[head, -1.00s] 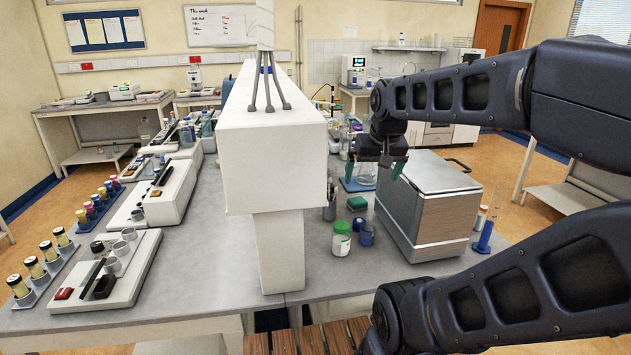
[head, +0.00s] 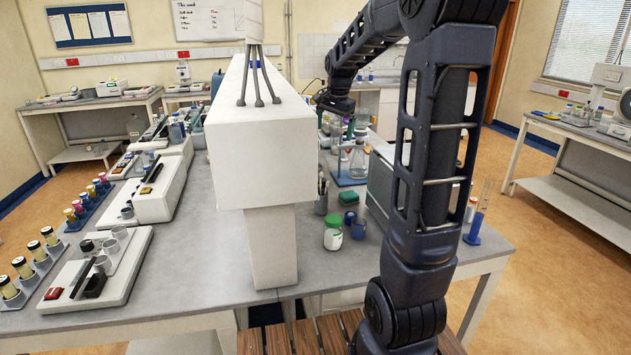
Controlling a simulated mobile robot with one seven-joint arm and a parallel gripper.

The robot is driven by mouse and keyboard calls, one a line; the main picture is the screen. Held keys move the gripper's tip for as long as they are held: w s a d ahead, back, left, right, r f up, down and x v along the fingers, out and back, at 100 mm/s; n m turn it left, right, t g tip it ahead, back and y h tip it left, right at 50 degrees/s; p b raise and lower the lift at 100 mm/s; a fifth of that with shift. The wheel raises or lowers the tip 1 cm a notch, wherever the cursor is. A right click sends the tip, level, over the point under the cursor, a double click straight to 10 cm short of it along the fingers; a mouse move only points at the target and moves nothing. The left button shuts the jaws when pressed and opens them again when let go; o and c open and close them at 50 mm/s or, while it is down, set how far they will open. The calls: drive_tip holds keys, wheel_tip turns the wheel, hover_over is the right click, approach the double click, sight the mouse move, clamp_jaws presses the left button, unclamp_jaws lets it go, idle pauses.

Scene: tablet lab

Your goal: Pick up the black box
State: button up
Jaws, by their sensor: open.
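A small black block (head: 96,285) lies on the white tray (head: 122,275) at the front left of the bench. It looks box-like, but I cannot tell for sure that it is the black box. A longer dark bar (head: 81,281) lies just left of it. My gripper (head: 337,122) is open, small and partly lost among the glassware, over the far right part of the bench. It is far from the black block, across the white shelf block. Whether anything lies between its fingers is hard to see.
A large white shelf block (head: 262,165) on a post divides the bench. A green-lidded jar (head: 333,233), a blue cup (head: 358,229) and a metal cabinet (head: 380,190) stand right of it. Colored vials in racks (head: 40,265) line the left edge. Bare bench (head: 195,250) lies left of the post.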

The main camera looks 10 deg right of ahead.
drive_tip(key=w+f+m, duration=0.3)
drive_tip(key=w+f, duration=0.3)
drive_tip(key=w, duration=0.2)
drive_tip(key=w+f+m+g, duration=0.1)
drive_tip(key=w+f+m, duration=0.2)
drive_tip(key=w+f, duration=0.4)
drive_tip(key=w+f+m+g, duration=0.1)
drive_tip(key=w+f+m, duration=0.1)
drive_tip(key=w+f, duration=0.5)
drive_tip(key=shift+w+a+f+m, duration=0.1)
drive_tip(key=shift+w+f+m, duration=0.1)
drive_tip(key=shift+w, duration=0.9)
drive_tip(key=shift+w+a+f+m, duration=0.1)
drive_tip(key=shift+w+m, duration=0.1)
drive_tip(key=shift+w, duration=0.9)
wheel_tip(320, 180, down, 5)
drive_tip(key=shift+f, duration=0.1)
drive_tip(key=shift+s+f, duration=0.15)
drive_tip(key=shift+f, duration=1.15)
drive_tip(key=shift+s+f, duration=0.15)
drive_tip(key=shift+f, duration=1.1)
drive_tip(key=c, duration=0.9)
